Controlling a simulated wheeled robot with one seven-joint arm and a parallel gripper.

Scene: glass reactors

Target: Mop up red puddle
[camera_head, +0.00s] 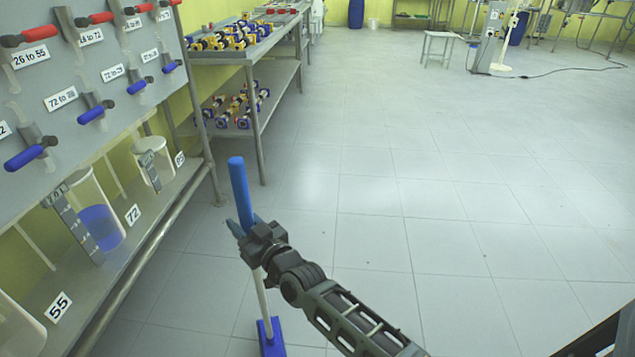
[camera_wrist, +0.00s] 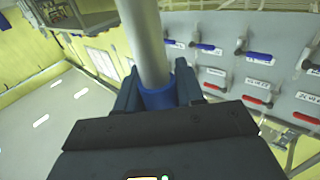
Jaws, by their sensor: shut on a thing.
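My gripper (camera_head: 248,230) is shut on the mop's blue handle (camera_head: 239,188). The mop stands nearly upright, its pale pole running down below my gripper to a blue mop head (camera_head: 270,338) at or near the tiled floor. In the wrist view my gripper (camera_wrist: 159,95) closes around the blue grip, and the grey pole (camera_wrist: 145,45) runs up from it. No red puddle shows in either view.
At left stands a valve panel (camera_head: 110,78) with red and blue handles, above a shelf with a beaker of blue liquid (camera_head: 98,224). A metal rack (camera_head: 254,95) holds colourful parts. A stool (camera_head: 438,38) stands far back. The tiled floor (camera_head: 450,200) is open in the middle and right.

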